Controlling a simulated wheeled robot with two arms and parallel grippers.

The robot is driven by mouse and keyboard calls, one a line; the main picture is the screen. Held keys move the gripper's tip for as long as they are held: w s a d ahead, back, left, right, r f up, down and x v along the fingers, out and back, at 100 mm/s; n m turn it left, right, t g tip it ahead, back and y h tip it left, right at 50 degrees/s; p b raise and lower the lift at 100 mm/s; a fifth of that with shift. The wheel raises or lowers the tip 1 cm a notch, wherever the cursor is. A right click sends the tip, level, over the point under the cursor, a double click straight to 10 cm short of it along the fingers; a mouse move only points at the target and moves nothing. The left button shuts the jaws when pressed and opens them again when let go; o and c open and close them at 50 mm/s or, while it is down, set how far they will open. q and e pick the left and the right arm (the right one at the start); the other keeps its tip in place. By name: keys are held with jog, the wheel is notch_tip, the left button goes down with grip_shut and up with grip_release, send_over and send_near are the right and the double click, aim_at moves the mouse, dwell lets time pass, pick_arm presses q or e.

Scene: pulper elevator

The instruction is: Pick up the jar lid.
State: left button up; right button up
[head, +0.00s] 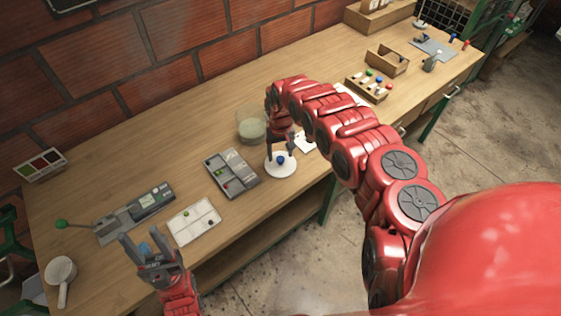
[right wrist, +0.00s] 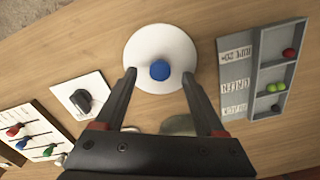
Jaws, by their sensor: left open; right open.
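The jar lid, a white disc (head: 286,171) with a blue knob (head: 280,160), lies flat on the wooden table in front of the glass jar (head: 252,125). My right gripper (head: 280,149) is open and points down over the lid. In the right wrist view, the lid (right wrist: 150,42) lies beyond the fingertips, and its blue knob (right wrist: 159,70) shows between the two open fingers (right wrist: 160,78). I cannot tell how far the fingertips are above the lid. My left gripper (head: 150,247) is open and empty near the table's front left.
A grey compartment tray (head: 233,172) lies left of the lid, with a white divided tray (head: 194,220) further left. A white card with a dark object (right wrist: 82,100) and a peg board (head: 368,87) lie on the other side.

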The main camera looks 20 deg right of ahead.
jog(key=shift+f, duration=0.85)
jog(key=shift+c, duration=0.4)
grip_shut()
